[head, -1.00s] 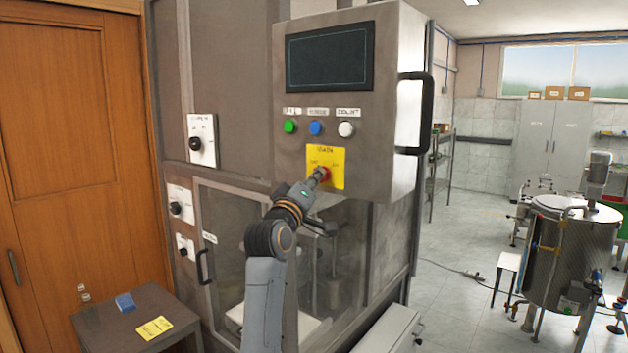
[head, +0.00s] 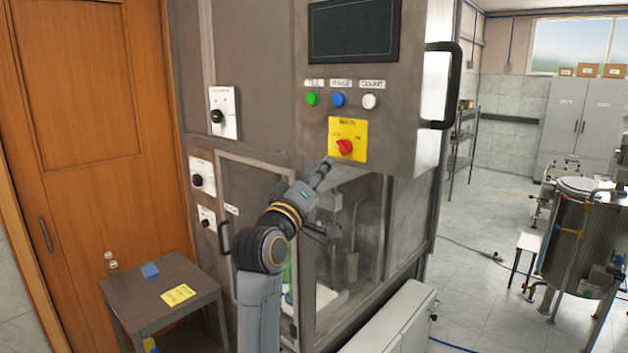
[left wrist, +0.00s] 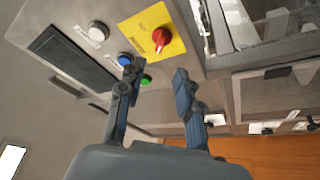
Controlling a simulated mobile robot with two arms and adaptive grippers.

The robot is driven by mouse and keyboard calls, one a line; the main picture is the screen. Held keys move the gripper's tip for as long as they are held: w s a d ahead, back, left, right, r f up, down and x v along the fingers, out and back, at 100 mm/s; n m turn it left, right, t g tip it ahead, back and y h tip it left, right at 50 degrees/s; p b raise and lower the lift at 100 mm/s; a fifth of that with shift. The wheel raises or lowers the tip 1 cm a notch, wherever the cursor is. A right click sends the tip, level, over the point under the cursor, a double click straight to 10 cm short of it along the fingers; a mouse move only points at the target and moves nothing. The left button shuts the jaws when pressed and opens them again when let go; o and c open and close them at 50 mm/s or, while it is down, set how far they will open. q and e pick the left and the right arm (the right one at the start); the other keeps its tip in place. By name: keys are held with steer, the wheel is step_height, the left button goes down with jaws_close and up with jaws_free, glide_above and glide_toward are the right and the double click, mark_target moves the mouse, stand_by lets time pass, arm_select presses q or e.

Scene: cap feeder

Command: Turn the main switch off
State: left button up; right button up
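The main switch is a red rotary knob (head: 344,147) on a yellow plate (head: 360,128), on the front of the grey control box. The knob also shows in the left wrist view (left wrist: 161,38), uncovered, with its yellow plate (left wrist: 140,28). I cannot read for certain which label the knob points to. My left gripper (head: 324,167) is below and left of the knob, apart from it. In the left wrist view the two fingers of the left gripper (left wrist: 157,76) are spread with nothing between them. My right gripper is not in view.
Green (head: 312,99), blue (head: 338,100) and white (head: 370,101) buttons sit above the yellow plate, under a dark screen (head: 353,30). A black handle (head: 443,86) juts from the box's right side. A small table (head: 150,300) stands at lower left.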

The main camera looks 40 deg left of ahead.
arm_select(q)
steer(key=shift+v, duration=1.2)
